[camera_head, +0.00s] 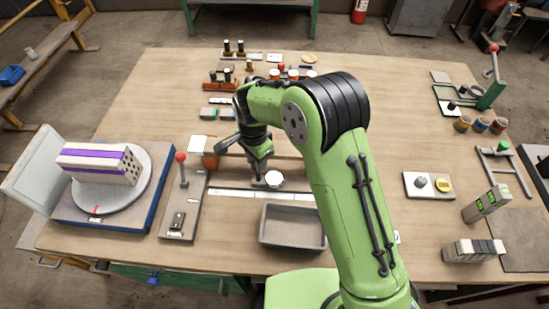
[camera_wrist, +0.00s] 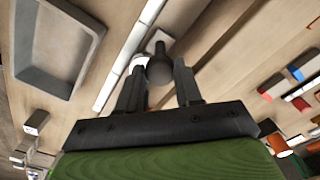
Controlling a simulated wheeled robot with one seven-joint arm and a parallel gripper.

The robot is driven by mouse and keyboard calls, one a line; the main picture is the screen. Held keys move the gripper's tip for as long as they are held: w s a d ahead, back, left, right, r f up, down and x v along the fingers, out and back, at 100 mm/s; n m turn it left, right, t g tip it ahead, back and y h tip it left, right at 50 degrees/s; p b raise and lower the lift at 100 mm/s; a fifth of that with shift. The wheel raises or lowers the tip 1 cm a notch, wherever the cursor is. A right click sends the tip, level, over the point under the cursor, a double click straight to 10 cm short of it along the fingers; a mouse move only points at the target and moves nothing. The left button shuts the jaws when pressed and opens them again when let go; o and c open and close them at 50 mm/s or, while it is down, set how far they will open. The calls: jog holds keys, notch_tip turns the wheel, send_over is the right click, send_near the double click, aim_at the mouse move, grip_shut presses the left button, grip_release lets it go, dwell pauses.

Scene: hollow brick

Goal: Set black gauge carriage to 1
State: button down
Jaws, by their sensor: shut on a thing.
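The gauge is a long white scale strip (camera_head: 262,194) lying across the front middle of the table; its marks are too small to read. In the wrist view the strip (camera_wrist: 128,56) runs diagonally. The black gauge carriage shows as a dark round knob (camera_wrist: 160,66) beside the strip, between the fingers of my gripper (camera_wrist: 160,86). My gripper is shut on this knob. In the head view my gripper (camera_head: 259,180) points down just behind the strip and mostly hides the carriage. A white round piece (camera_head: 274,178) shows right beside the fingers.
A grey tray (camera_head: 292,242) lies in front of the strip. A red-knobbed lever (camera_head: 181,158) on a grey plate stands to the left, by a turntable with a purple-striped brick (camera_head: 99,164).

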jog(key=shift+a, duration=0.4)
jog(key=c, duration=0.8)
grip_release()
jog(key=shift+o, duration=0.2)
notch_tip(320, 180, up, 16)
jog(key=p, duration=0.2)
jog(key=shift+f, duration=0.1)
